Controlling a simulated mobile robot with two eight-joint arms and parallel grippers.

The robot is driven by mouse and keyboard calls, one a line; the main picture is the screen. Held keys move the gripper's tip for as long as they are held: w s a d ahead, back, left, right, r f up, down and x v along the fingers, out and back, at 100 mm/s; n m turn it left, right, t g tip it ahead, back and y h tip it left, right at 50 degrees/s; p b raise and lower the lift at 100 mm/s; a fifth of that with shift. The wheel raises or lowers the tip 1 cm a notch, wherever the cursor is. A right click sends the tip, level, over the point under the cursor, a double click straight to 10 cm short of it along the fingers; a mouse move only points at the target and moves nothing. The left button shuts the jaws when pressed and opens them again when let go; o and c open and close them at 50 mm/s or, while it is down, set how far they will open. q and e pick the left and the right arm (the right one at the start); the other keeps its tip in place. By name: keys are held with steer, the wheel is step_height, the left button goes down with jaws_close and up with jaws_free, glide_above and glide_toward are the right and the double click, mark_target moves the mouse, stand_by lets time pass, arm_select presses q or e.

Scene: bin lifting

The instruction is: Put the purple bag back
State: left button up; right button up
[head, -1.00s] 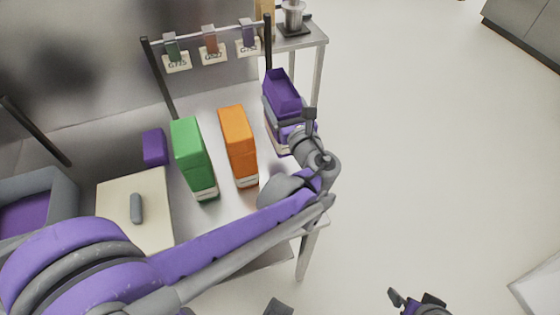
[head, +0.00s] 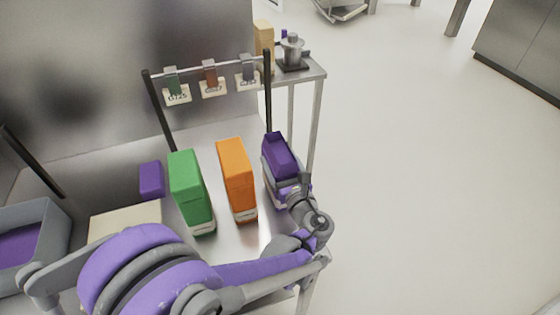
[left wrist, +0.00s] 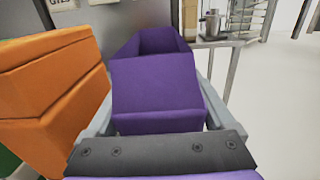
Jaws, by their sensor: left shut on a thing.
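The purple bag (head: 280,152) stands upright at the right end of the row on the metal table, to the right of the orange bag (head: 236,178). My left gripper (head: 282,182) is shut on the purple bag, with a finger along each side. In the left wrist view the purple bag (left wrist: 155,92) fills the middle between the gripper's fingers (left wrist: 158,118). The gripper hides the bag's lower part, so I cannot tell if its base touches the table. My right gripper is not in view.
A green bag (head: 190,190) stands left of the orange one. A small purple block (head: 151,179) and a grey bin (head: 55,215) lie further left. A rail with label tags (head: 212,88) is behind. The table's right edge is close to the purple bag.

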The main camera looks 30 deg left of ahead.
arm_select(q)
steer(key=o, duration=1.4)
steer(key=shift+f, duration=0.1)
steer(key=shift+o, duration=0.2)
steer(key=shift+s+d, duration=0.1)
steer(key=shift+d, duration=0.15)
steer(key=v, duration=1.1)
steer(key=shift+s, duration=0.25)
steer(key=shift+d, duration=0.15)
